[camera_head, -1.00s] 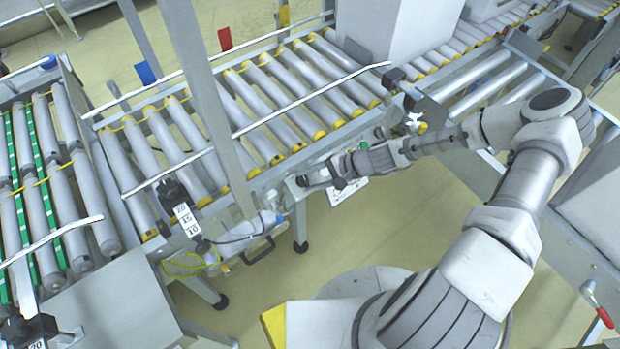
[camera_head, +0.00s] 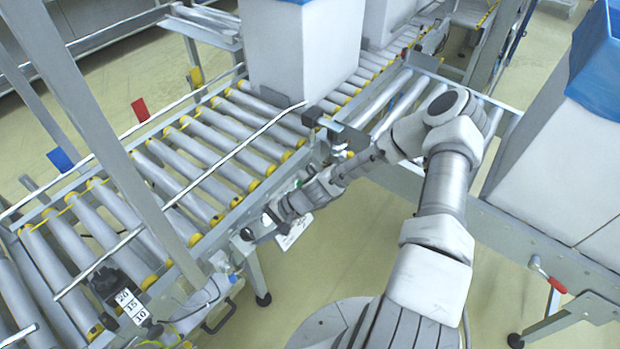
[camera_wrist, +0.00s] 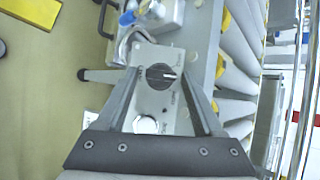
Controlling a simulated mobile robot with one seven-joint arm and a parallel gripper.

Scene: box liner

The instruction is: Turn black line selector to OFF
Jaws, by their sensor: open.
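The black line selector (camera_wrist: 160,76) is a round knob on a grey control panel (camera_wrist: 152,100) in the wrist view. Its pale pointer mark lies toward the right of that picture. The small labels around it are too blurred to read. My gripper (camera_wrist: 159,78) is open, with one finger on each side of the knob. I cannot tell whether either finger touches it. In the head view my gripper (camera_head: 260,221) is at the panel on the conveyor's side, and the knob shows small and dark (camera_head: 246,234).
A pale round button (camera_wrist: 146,124) sits on the panel below the knob. The roller conveyor (camera_head: 215,150) runs alongside, carrying a tall white box (camera_head: 300,50). Another box with a blue liner (camera_head: 600,55) stands at right. A pale rail (camera_head: 185,187) crosses above the rollers.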

